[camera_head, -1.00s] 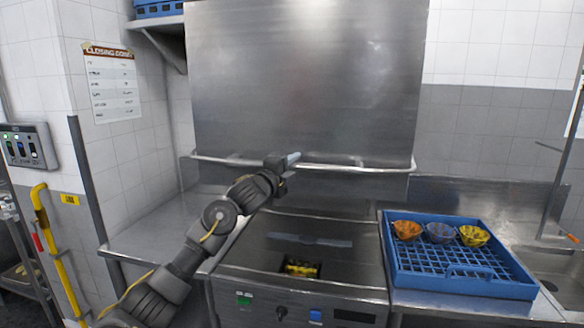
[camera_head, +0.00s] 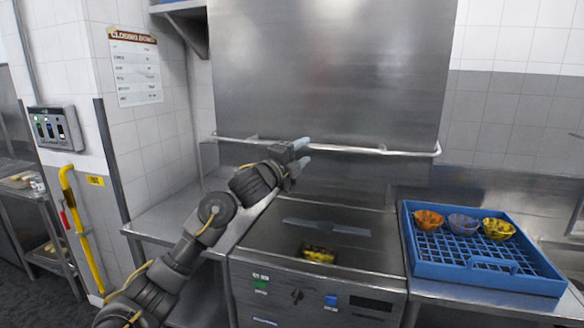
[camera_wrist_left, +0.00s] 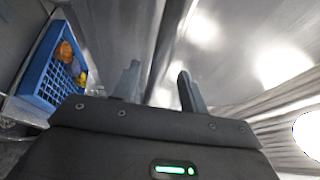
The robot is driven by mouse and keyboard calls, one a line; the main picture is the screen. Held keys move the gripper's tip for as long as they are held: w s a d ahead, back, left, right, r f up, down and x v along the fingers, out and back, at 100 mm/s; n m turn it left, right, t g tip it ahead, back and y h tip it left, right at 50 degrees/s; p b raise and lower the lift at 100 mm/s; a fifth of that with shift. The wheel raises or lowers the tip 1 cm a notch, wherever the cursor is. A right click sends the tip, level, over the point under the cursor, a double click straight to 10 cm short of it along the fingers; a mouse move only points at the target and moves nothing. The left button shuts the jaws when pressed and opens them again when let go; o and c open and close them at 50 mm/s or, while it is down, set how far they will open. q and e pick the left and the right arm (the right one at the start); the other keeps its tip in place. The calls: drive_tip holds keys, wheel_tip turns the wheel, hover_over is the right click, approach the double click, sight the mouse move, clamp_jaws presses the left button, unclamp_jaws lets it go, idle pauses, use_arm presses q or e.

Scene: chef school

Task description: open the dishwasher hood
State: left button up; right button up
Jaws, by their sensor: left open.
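The dishwasher hood (camera_head: 330,70) is a large steel panel standing raised above the open dishwasher body (camera_head: 315,285). Its bar handle (camera_head: 370,150) runs along the hood's lower edge. My left gripper (camera_head: 304,152) is at the handle, left of its middle, with its fingers apart. In the left wrist view the two fingers (camera_wrist_left: 158,85) are spread, with a bar-like strip showing between and beyond them. I cannot tell whether either finger touches the handle. My right gripper is not in view.
A blue rack (camera_head: 485,265) with orange, blue-grey and yellow bowls stands on the right counter. A yellow object (camera_head: 318,254) lies inside the dishwasher. A steel counter (camera_head: 165,222) is at left, near a yellow pipe (camera_head: 82,235) and a wall control box (camera_head: 55,128).

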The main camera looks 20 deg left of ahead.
use_arm(q)
drive_tip(key=b+v, duration=0.1)
drive_tip(key=v, duration=0.4)
drive_tip(key=shift+s, duration=0.2)
